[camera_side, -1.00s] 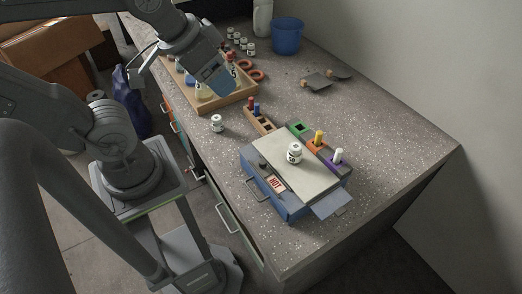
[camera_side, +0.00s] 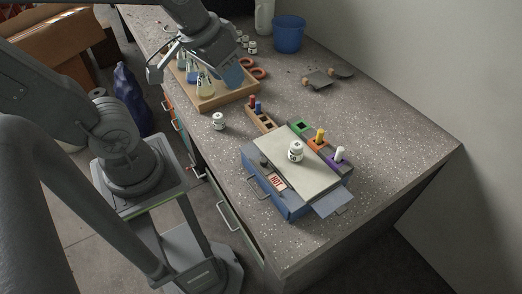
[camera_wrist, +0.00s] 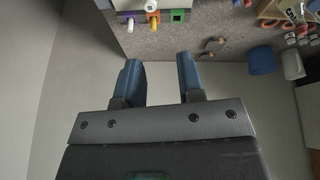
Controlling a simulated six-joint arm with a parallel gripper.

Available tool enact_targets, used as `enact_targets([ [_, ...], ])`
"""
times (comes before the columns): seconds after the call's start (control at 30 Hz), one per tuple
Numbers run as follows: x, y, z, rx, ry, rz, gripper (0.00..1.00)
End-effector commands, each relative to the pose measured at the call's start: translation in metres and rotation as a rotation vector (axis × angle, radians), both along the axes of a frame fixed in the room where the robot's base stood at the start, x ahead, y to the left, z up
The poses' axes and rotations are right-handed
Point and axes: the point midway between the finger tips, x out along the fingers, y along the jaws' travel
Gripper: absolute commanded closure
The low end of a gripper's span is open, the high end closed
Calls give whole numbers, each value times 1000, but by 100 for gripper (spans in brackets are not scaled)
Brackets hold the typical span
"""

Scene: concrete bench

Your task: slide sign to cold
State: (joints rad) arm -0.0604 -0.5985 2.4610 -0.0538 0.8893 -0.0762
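The sign (camera_side: 277,182) is a small white plate with red letters reading HOT. It sits on the front of a blue box with a pale top (camera_side: 304,172) on the bench. A dark knob (camera_side: 263,163) stands near the sign's left end. A white jar with a dark label (camera_side: 296,151) stands on the pale top. My gripper (camera_side: 229,76) is high over the far part of the bench, well away from the sign. In the wrist view its two blue fingers (camera_wrist: 160,80) are apart with nothing between them. The sign is not visible there.
A wooden tray (camera_side: 226,99) with flasks is below my gripper. Colour-marked holders with pegs (camera_side: 320,142) stand behind the box, and a wooden peg block (camera_side: 262,119) to its left. A loose jar (camera_side: 218,121) and blue bucket (camera_side: 288,35) stand farther off. The right bench is clear.

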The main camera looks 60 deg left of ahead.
Motion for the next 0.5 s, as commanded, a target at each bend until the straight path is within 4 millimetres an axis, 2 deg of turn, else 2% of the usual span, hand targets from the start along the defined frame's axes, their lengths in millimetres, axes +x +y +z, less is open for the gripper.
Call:
enact_targets([
  [0.07, 14, 6, -11, -49, 65, 88, 73],
  [0.33, 57, 31, -56, -218, 261, 415, 99],
  [0.5, 78, 52, -92, -314, 383, 635, 100],
])
